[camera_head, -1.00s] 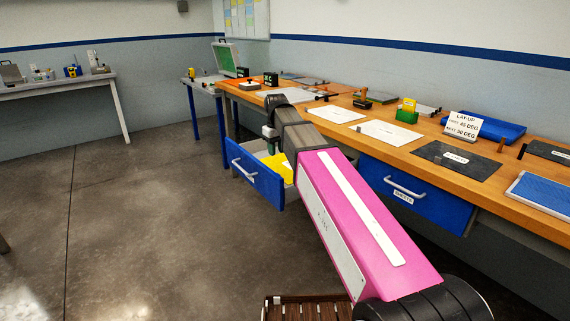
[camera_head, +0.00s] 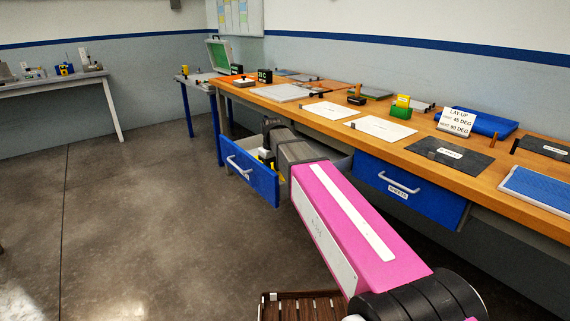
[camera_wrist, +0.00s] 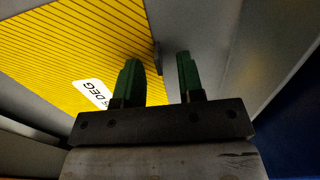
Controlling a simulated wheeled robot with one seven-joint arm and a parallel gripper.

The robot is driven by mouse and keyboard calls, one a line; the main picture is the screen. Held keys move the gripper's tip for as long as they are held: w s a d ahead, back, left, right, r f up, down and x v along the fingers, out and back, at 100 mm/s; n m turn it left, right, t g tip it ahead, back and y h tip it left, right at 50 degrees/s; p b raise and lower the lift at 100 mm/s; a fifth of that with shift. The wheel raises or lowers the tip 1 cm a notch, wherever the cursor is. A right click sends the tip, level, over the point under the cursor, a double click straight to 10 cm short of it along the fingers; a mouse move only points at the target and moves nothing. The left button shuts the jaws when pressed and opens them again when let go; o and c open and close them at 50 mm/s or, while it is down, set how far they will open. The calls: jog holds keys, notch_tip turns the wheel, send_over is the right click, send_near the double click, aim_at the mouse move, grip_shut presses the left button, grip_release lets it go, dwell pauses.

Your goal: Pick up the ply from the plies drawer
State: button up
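The ply (camera_wrist: 70,50) is a yellow sheet with thin dark diagonal lines and a white label ending in "DEG"; it lies flat in the drawer in the wrist view. A small dark upright tab (camera_wrist: 158,57) stands at its right edge. My gripper (camera_wrist: 157,72) is open, its two green fingers apart, with the tab showing between and beyond them; I cannot tell how high the fingers are above the ply. In the head view, the open blue-fronted plies drawer (camera_head: 250,177) is at left under the bench, and my arm hides most of its inside.
A second blue drawer (camera_head: 408,194) sits under the bench to the right. The wooden bench top (camera_head: 330,123) above carries white sheets, a dark sheet and a lay-up sign (camera_head: 456,122). Drawer walls stand close around my gripper. The floor at left is clear.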

jog(key=shift+f, duration=0.3)
grip_shut()
